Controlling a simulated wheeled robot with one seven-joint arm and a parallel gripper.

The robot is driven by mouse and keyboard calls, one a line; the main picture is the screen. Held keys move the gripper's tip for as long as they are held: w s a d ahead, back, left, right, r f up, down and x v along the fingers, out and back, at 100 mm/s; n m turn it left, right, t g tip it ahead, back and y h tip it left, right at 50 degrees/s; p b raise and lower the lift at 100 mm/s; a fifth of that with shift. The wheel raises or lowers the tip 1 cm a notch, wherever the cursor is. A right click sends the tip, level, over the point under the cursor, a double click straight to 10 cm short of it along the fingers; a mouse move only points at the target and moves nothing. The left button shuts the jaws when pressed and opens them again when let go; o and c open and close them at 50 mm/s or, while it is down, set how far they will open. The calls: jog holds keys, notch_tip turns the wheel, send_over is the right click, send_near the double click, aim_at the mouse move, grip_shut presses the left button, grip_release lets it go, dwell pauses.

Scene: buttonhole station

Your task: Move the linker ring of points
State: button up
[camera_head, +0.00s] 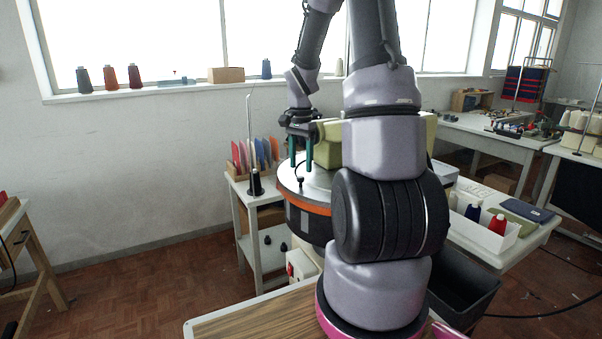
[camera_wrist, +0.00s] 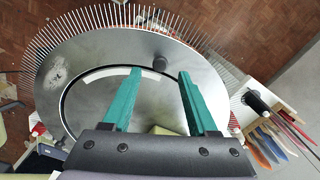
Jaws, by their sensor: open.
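The linker ring of points shows in the wrist view as thin metal pins (camera_wrist: 205,38) around the edge of a round grey plate (camera_wrist: 95,55). In the head view the round linker (camera_head: 292,186) has a pale top and an orange band, partly hidden by my arm. A small dark knob (camera_wrist: 160,63) stands on the plate; it also shows in the head view (camera_head: 300,181). My gripper (camera_wrist: 160,73), with green fingers, is open above the plate. In the head view it (camera_head: 301,165) points down over the linker. The knob appears just beyond the fingertips, between them; contact cannot be told.
A green-beige machine body (camera_head: 328,150) stands behind the linker, close to my gripper. A black cone on a thin stand (camera_head: 255,182) and several coloured cards (camera_head: 255,153) are at the left. A white tray with thread cones (camera_head: 484,226) is at the right.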

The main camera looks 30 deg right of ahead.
aim_at(300, 177)
jog(key=shift+f, duration=1.85)
grip_shut()
